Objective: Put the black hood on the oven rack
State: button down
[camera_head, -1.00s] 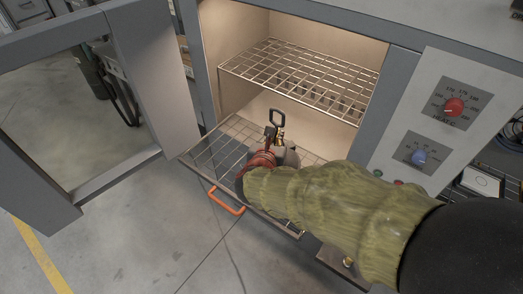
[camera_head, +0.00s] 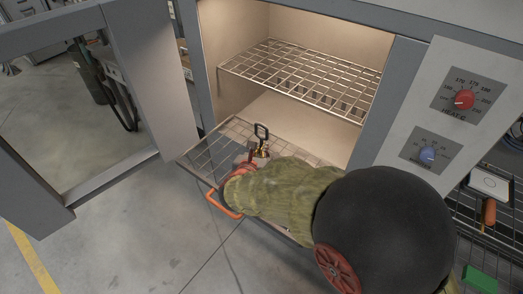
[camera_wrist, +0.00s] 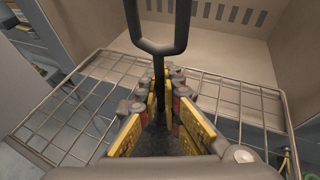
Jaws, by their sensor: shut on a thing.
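The black hood shows as a dark loop on a stem (camera_head: 262,131) above my gripper (camera_head: 262,150) in the head view. In the wrist view the loop and stem (camera_wrist: 158,45) rise between the yellow fingers of my gripper (camera_wrist: 163,100), which is shut on it. Its lower part is mostly hidden by the fingers and my arm. The lower oven rack (camera_head: 205,157) is a wire grid pulled out of the open oven, also seen in the wrist view (camera_wrist: 235,100). The hood is over this rack; I cannot tell whether it touches it.
An upper wire rack (camera_head: 300,80) sits inside the oven. The open oven door (camera_head: 140,90) stands at the left. The control panel (camera_head: 440,115) is at the right, with a green box (camera_head: 478,281) below.

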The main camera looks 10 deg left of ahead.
jog(key=c, duration=2.5)
grip_release()
jog(key=shift+f, duration=0.1)
jog(key=o, duration=0.5)
